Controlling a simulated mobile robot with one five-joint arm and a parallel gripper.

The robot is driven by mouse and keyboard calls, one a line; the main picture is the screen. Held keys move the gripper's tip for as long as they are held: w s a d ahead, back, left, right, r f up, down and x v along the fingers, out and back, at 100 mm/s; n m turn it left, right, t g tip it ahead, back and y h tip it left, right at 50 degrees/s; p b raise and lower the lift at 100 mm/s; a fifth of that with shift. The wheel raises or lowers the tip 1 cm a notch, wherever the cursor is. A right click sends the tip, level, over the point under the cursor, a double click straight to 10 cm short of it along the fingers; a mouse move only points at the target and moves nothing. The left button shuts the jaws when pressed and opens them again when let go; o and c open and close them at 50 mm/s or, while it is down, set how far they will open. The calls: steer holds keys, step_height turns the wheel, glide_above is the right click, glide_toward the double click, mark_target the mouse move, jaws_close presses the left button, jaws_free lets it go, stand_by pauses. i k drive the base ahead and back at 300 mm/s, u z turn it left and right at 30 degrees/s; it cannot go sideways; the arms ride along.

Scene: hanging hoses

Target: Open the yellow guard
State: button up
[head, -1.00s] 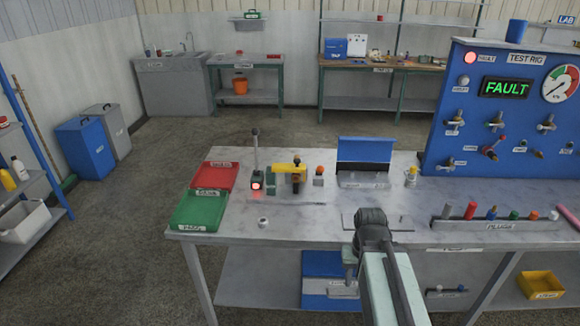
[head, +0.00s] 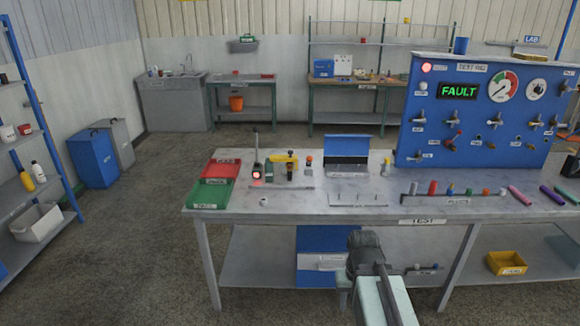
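The yellow guard (head: 282,162) stands on the grey workbench (head: 258,203), left of the middle. It is a small yellow bracket shape with dark parts beneath its right end. Whether it is open or shut is too small to tell. My gripper (head: 363,240), at the dark end of my arm, is low in front of the bench's front edge, below and right of the guard and well apart from it. Its fingers cannot be made out, and nothing is seen held in it.
A lever with a red light (head: 256,174) stands just left of the guard, an orange-topped part (head: 308,162) just right. Red (head: 220,169) and green (head: 209,194) trays lie at the left end. A blue panel (head: 405,150) reading FAULT stands right. Floor left of the bench is clear.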

mark_target(291, 158)
steer(key=u, duration=0.8)
steer(key=i, duration=1.25)
steer(key=u, duration=0.4)
steer(key=k, duration=0.75)
steer(key=u, duration=0.25)
steer(key=i, duration=0.85)
steer(key=z, duration=0.1)
